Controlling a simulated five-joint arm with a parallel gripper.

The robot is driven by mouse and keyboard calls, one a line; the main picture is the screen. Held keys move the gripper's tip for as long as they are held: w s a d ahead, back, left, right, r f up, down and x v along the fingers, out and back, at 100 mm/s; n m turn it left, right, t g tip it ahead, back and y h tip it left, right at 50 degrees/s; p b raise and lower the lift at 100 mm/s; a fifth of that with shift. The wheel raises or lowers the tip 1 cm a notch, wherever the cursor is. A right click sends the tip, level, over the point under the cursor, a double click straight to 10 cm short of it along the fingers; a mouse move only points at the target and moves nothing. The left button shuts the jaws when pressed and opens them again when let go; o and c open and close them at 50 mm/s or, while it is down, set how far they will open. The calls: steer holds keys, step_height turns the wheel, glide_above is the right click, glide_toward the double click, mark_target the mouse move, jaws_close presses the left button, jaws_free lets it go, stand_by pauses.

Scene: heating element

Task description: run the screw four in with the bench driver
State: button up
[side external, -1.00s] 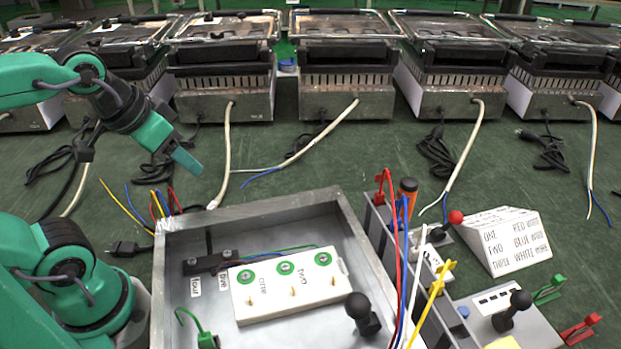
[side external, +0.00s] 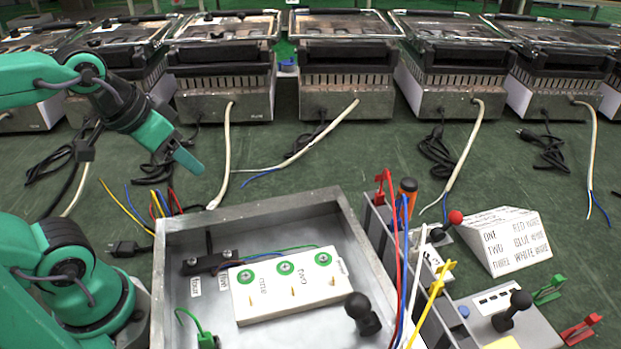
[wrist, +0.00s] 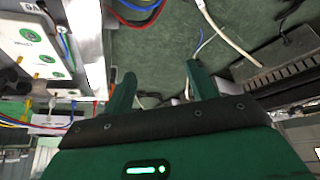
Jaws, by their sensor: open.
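A black terminal block (side external: 208,263) lies inside the grey metal tray, at its back left. Screw four (side external: 191,262) sits at its left end, above a "four" label (side external: 195,287); how deep it sits is too small to tell. A driver with an orange and black handle (side external: 407,187) stands upright in the grey rack right of the tray; I take it for the bench driver. My gripper (side external: 187,160) is above the floor behind the tray's back left corner, apart from both. In the wrist view my gripper (wrist: 158,75) is open, with nothing between its fingers.
The tray wall (side external: 250,207) stands around a white block (side external: 290,290) with green-ringed terminals and a black knob (side external: 362,313). Red, blue, white and yellow wires (side external: 400,260) rise beside the rack. Grills (side external: 345,90) with trailing cables line the back.

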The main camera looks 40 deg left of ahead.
steer(key=w+d+r+m+g, duration=0.1)
steer(key=w+d+r+m, duration=0.15)
steer(key=w, duration=0.25)
steer(key=w+d+r+m+g, duration=0.1)
steer(key=w+d+r, duration=0.15)
steer(key=w, duration=0.25)
steer(key=m+g, duration=0.3)
steer(key=m, duration=0.4)
glide_above(410, 181)
steer(key=f, duration=0.9)
steer(key=shift+s+a, duration=0.1)
steer(key=shift+a, duration=0.3)
steer(key=shift+d+f+g, duration=0.3)
steer(key=shift+d, duration=0.1)
steer(key=shift+f, duration=3.9)
steer(key=shift+r, duration=0.1)
jaws_close()
